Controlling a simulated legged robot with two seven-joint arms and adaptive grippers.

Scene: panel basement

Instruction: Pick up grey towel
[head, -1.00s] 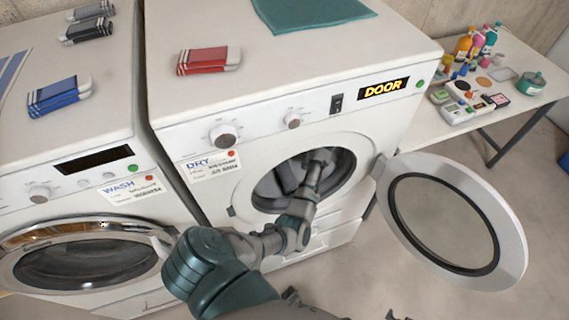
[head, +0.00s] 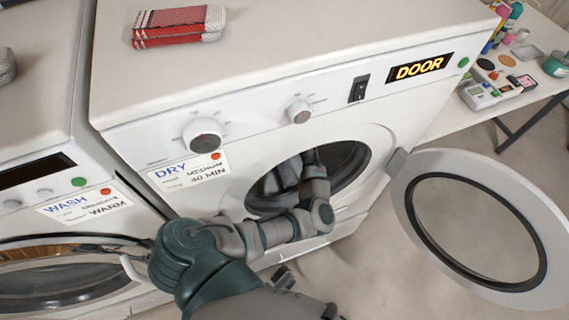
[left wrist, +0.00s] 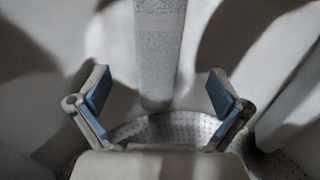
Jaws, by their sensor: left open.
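My left arm reaches through the open round door of the dryer (head: 270,110), and the left gripper is inside the drum, mostly hidden in the head view. In the left wrist view the left gripper (left wrist: 158,108) is open, its two blue-padded fingers apart with nothing between them. Ahead of it is a pale speckled bar (left wrist: 160,50), and below that a light dotted surface (left wrist: 195,125), both in shadow. I cannot make out a grey towel with certainty. My right gripper is not in view.
The dryer door (head: 475,230) stands open at the right. A washer (head: 60,190) stands at the left. Folded red-and-white cloths (head: 180,25) lie on the dryer. A table (head: 535,85) with bottles and small items is at the back right.

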